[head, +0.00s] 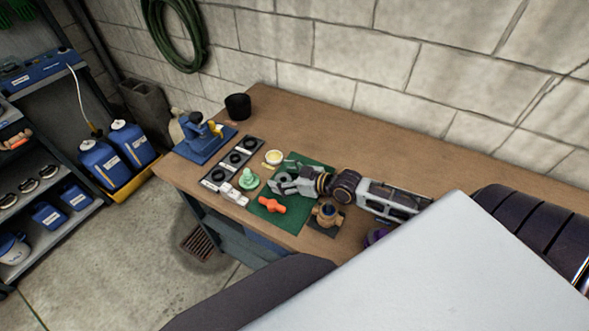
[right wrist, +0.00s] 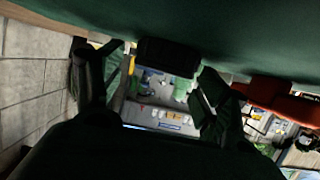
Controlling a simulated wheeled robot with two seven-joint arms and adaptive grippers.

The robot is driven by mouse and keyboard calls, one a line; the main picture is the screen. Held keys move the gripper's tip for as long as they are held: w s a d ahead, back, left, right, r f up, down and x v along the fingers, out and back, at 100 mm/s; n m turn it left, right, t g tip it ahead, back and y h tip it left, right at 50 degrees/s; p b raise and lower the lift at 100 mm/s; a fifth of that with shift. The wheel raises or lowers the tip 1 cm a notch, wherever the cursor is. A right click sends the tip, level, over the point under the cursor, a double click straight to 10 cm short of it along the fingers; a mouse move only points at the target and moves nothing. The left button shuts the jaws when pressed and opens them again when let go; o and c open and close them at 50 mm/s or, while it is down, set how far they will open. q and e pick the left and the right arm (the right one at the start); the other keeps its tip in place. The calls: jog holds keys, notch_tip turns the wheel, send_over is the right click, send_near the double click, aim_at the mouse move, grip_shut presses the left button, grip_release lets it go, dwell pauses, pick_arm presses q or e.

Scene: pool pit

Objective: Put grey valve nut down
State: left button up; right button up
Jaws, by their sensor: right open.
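My right gripper (head: 283,181) is low over the green mat (head: 290,214) on the workbench, with its fingers open. In the right wrist view, a dark block-like piece (right wrist: 168,55), likely the grey valve nut, sits against the green mat (right wrist: 120,15) between the two spread fingers (right wrist: 155,90). It is in shadow, so its grey colour and any contact with the fingers cannot be made out. In the head view the gripper hides it. An orange-red handle (head: 270,204) lies on the mat in front of the gripper. My left gripper is not in view.
A brass valve body (head: 327,214) stands on a dark pad right of the mat.

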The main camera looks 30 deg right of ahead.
aim_at(277, 176)
jog(key=shift+s+a+f, duration=0.1)
jog(key=shift+s+f, duration=0.1)
jog(key=shift+f, duration=0.25)
jog(key=shift+s+d+r, duration=0.15)
jog(key=shift+d, duration=0.05)
jog(key=shift+s+d+r+p, duration=0.3)
jog(key=shift+s+d+r, duration=0.3)
jog(key=shift+s+r, duration=0.25)
jog(key=shift+p+v, duration=0.6)
jog(key=shift+v, duration=2.3)
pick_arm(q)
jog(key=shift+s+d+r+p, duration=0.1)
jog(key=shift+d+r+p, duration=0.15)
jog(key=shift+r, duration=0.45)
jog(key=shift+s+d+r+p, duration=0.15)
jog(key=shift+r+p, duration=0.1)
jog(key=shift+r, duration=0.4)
pick_arm(e)
jog(key=shift+v, duration=1.5)
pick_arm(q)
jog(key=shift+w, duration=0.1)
pick_arm(e)
jog(key=shift+w+r, duration=0.1)
jog(key=shift+r, duration=0.05)
